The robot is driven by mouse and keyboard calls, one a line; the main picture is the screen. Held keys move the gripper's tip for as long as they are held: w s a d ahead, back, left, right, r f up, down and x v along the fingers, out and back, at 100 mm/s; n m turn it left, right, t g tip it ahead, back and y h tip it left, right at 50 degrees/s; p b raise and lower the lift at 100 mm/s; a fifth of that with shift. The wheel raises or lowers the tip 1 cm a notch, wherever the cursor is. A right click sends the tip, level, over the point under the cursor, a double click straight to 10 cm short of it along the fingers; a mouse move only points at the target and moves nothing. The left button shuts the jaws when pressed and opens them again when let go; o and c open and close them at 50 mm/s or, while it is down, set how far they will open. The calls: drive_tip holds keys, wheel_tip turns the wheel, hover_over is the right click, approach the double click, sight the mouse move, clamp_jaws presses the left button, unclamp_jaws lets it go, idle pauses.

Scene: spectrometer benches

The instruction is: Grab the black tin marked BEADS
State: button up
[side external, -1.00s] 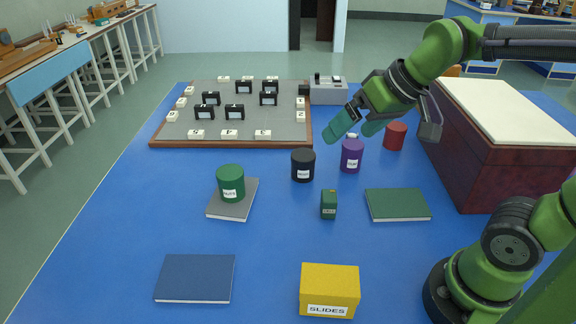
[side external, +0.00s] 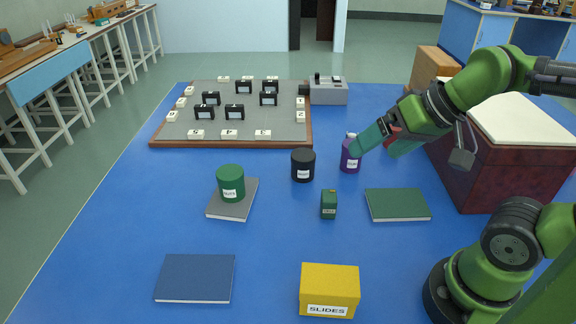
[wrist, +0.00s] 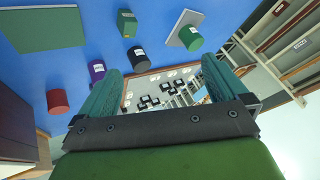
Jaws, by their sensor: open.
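The black tin (side external: 303,165) stands upright on the blue table, a small white label on its front too small to read surely. It also shows in the wrist view (wrist: 137,58), between the finger lines and beyond the tips. My gripper (side external: 375,152) is open and empty, above the table to the right of the tin and apart from it.
A red tin (wrist: 58,101) is mostly hidden behind my gripper in the side view. A green tin (side external: 231,180) stands on a grey book (side external: 225,213). A small green box (side external: 329,204), a green book (side external: 398,204) and a yellow SLIDES box (side external: 329,288) lie nearer. A bordered board (side external: 235,144) is behind.

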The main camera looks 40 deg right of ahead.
idle(0.3)
drive_tip(key=n+t+h, duration=0.4)
drive_tip(key=n+t, duration=0.1)
drive_tip(key=n, duration=2.2)
hover_over(312, 164)
drive_tip(key=s+d, duration=0.2)
drive_tip(key=s, duration=0.1)
wheel_tip(312, 164, down, 16)
drive_tip(key=f+n, duration=0.1)
drive_tip(key=n, duration=0.2)
drive_tip(key=f+n+y, duration=0.1)
drive_tip(key=n, duration=0.2)
drive_tip(key=a+f+n+t, duration=0.1)
drive_tip(key=n, duration=0.3)
drive_tip(key=shift+w+a+f+y, duration=0.1)
drive_tip(key=shift+w+f+y, duration=0.1)
drive_tip(key=shift+f+y, duration=0.1)
drive_tip(key=n, duration=0.3)
drive_tip(key=shift+a+f+y, duration=0.3)
drive_tip(key=shift+f, duration=0.1)
drive_tip(key=shift+w+f, duration=0.1)
drive_tip(key=shift+w, duration=0.15)
drive_tip(key=x, duration=0.7)
drive_tip(key=c, duration=1.1)
